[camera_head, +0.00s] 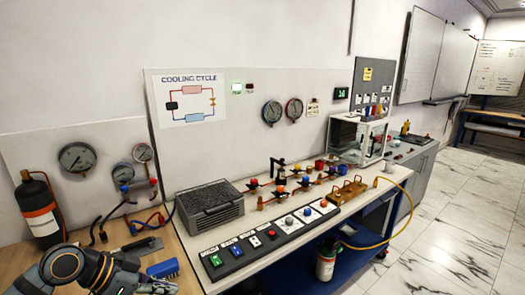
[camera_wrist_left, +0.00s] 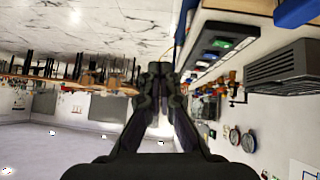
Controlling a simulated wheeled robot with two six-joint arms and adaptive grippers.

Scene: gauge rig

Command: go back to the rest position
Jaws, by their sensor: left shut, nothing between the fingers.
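My left arm comes in at the bottom left of the head view, over the wooden bench. My left gripper (camera_head: 160,287) is at the lower edge there, near a blue brush-like item (camera_head: 163,269). In the left wrist view the left gripper (camera_wrist_left: 160,80) is shut with nothing in it, its fingertips together in the middle. That view is upside down, with the floor at the top. My right gripper is in neither view.
A rig table carries a grey finned box (camera_head: 210,206), a switch panel (camera_head: 270,240) and several valves. A dark cylinder (camera_head: 38,212) stands at the left. A yellow hose (camera_head: 400,215) loops off the table's right side. The marble floor (camera_head: 455,225) at the right is clear.

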